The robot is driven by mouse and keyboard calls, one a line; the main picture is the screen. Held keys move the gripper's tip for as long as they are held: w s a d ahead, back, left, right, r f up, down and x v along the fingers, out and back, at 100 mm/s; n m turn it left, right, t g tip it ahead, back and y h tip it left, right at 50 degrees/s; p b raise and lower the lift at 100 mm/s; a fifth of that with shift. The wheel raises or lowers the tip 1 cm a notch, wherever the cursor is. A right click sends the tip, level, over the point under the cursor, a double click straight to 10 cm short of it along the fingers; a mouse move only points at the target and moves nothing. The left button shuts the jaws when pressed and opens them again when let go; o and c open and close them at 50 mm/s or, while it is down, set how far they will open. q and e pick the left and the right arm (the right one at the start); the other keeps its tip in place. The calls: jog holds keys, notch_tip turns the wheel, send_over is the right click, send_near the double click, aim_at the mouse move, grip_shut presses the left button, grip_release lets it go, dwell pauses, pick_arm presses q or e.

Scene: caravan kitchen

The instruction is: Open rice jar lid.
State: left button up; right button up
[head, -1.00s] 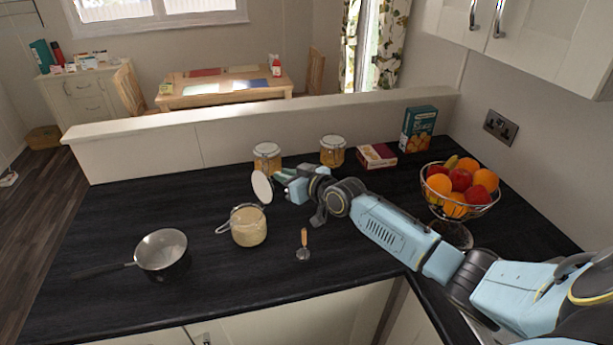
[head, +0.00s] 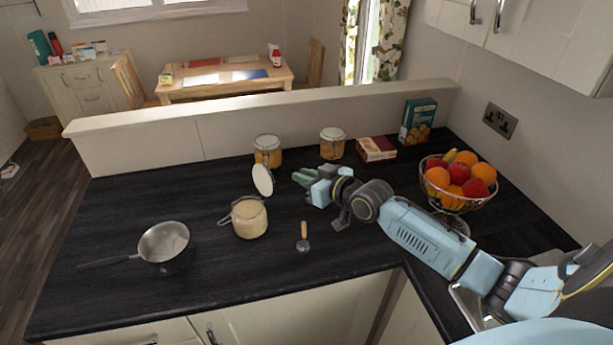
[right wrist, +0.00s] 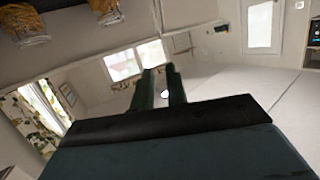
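The rice jar (head: 250,219) is a glass jar of pale grains standing on the dark worktop, with a wire clasp at its side. Its round white lid (head: 262,180) stands tilted up on edge at the jar's back right, clear of the mouth. My right gripper (head: 299,177) is right of the lid, apart from it and above the worktop, with its green fingers pointing left. In the right wrist view the two fingers (right wrist: 160,90) are apart with a narrow gap, and nothing is seen held. My left gripper is not in view.
Two closed jars (head: 267,152) (head: 332,144), a red box (head: 376,149) and a fruit basket (head: 457,184) stand behind and right.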

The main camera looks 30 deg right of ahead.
jog(key=shift+s, duration=0.2)
dwell(0.4)
jog(key=b+v, duration=0.1)
jog(key=v, duration=1.2)
jog(key=shift+s, duration=0.15)
jog(key=s+a+f+g+h, duration=0.1)
jog(key=s+a+f+g, duration=0.5)
jog(key=f, duration=0.4)
jog(key=s+a+f+g+h, duration=0.1)
jog(key=s+a+f+g, duration=0.2)
jog(key=s, duration=0.5)
jog(key=s+a+f+g+h, duration=0.1)
jog(key=s+a+g, duration=0.1)
jog(key=s+a, duration=0.45)
notch_tip(320, 180, down, 31)
jog(key=s+g+b, duration=0.1)
jog(key=b, duration=0.8)
jog(key=s+d+f+g+b, duration=0.1)
jog(key=s+f+b, duration=0.3)
jog(key=s+f, duration=0.4)
jog(key=s+d+f+b, duration=0.3)
jog(key=s+f, duration=0.6)
jog(key=f, duration=0.7)
jog(key=shift+s+f+g+h+b, duration=0.25)
jog(key=shift+f+g+h+b, duration=0.05)
jog(key=shift+f+g+b, duration=0.15)
